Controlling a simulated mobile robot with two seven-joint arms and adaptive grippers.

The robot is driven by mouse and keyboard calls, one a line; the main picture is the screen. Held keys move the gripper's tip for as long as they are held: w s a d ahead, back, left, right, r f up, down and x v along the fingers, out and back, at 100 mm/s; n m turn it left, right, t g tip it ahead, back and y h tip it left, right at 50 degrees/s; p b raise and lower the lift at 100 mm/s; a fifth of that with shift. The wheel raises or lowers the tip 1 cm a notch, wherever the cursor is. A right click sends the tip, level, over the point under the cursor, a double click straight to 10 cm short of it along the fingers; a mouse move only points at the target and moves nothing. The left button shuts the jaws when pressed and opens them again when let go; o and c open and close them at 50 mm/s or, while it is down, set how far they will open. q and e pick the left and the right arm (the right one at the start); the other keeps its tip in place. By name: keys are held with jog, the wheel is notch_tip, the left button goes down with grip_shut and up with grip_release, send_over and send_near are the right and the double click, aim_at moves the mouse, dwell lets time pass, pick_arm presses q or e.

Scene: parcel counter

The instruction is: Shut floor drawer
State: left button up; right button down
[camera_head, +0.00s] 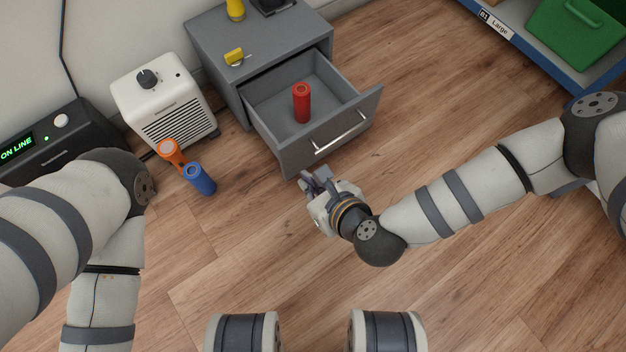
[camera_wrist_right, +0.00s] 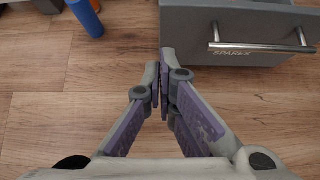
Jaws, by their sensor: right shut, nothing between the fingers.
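The grey floor drawer (camera_head: 292,160) is pulled out from a grey cabinet (camera_head: 250,45). A red cylinder (camera_head: 301,103) stands inside it. The drawer's silver bar handle (camera_head: 341,133) also shows in the right wrist view (camera_wrist_right: 262,48), above a "SPARES" label. My right gripper (camera_head: 309,181) is shut and empty, low in front of the left part of the drawer front. In the right wrist view its fingertips (camera_wrist_right: 159,72) lie close to the front's left edge; I cannot tell whether they touch it. Of my left arm only links show; its gripper is out of view.
A black unit (camera_head: 45,140) is at far left. A blue shelf with a green crate (camera_head: 578,32) is upper right. The floor right of the drawer is clear.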

aim_at(280, 158)
jog(key=w+a+f+b, duration=0.1)
jog(key=w, duration=0.1)
jog(key=w+a+f+b, duration=0.1)
jog(key=w+a, duration=0.1)
jog(key=w+a+f+b, duration=0.1)
jog(key=w, duration=0.1)
jog(key=shift+a, duration=0.2)
pick_arm(q)
jog(key=f, duration=0.2)
jog(key=shift+s+f, duration=0.25)
jog(key=shift+f, duration=0.1)
